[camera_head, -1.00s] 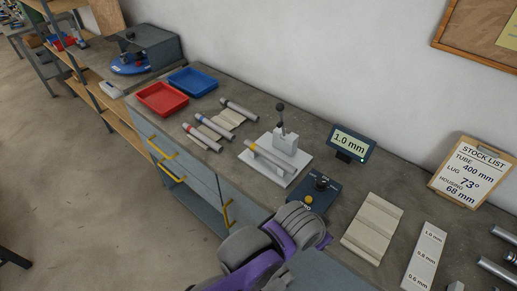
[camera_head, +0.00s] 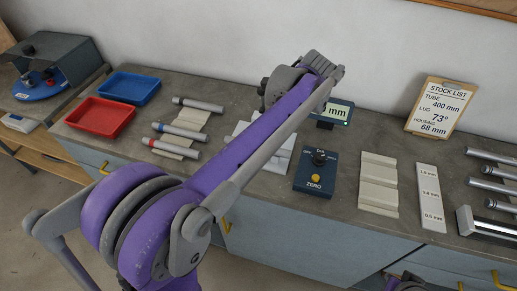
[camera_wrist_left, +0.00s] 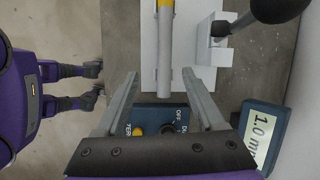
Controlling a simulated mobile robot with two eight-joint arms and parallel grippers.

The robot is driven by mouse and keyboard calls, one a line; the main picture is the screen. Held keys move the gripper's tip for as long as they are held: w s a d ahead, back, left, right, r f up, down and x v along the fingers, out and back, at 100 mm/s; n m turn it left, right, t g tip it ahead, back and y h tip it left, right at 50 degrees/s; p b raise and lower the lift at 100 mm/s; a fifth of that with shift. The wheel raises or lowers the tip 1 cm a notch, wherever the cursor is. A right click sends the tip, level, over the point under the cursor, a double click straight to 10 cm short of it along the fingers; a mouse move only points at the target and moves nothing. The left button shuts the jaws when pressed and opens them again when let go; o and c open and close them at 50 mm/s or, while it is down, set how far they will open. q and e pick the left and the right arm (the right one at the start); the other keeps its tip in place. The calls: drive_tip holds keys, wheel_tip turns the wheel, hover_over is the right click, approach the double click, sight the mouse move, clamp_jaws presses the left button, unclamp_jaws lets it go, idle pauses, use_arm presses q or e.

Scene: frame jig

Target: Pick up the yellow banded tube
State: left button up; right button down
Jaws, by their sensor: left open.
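The yellow banded tube (camera_wrist_left: 165,50) is a grey tube with a yellow band at its far end. It lies on the white jig plate (camera_wrist_left: 149,65) in the left wrist view. In the head view my left arm hides it, and only parts of the white plate (camera_head: 279,160) show. My left gripper (camera_wrist_left: 160,73) is open and empty, its fingertips appearing on either side of the tube's near end. How far above the tube they are cannot be told. My right gripper is not in view.
The zeroing box (camera_head: 316,174) and the display (camera_head: 338,112) stand right of the jig. Red-banded (camera_head: 172,148) and blue-banded (camera_head: 179,131) tubes lie left, near the red tray (camera_head: 100,117) and blue tray (camera_head: 128,87). The jig's black-knobbed lever (camera_wrist_left: 222,28) stands close beside the tube.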

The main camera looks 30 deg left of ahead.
use_arm(q)
drive_tip(key=shift+w+a+f+m+g, duration=0.25)
drive_tip(key=shift+w+a+m+g, duration=0.05)
drive_tip(key=shift+w+a+m, duration=0.3)
drive_tip(key=x, duration=0.4)
drive_tip(key=shift+a+f, duration=0.1)
drive_tip(key=shift+f, duration=0.2)
drive_tip(key=shift+a+x, duration=0.25)
drive_tip(key=shift+x, duration=1.2)
drive_tip(key=shift+a+x, duration=0.25)
drive_tip(key=shift+x, duration=1.2)
drive_tip(key=shift+s+r, duration=0.15)
drive_tip(key=shift+r, duration=0.1)
clamp_jaws()
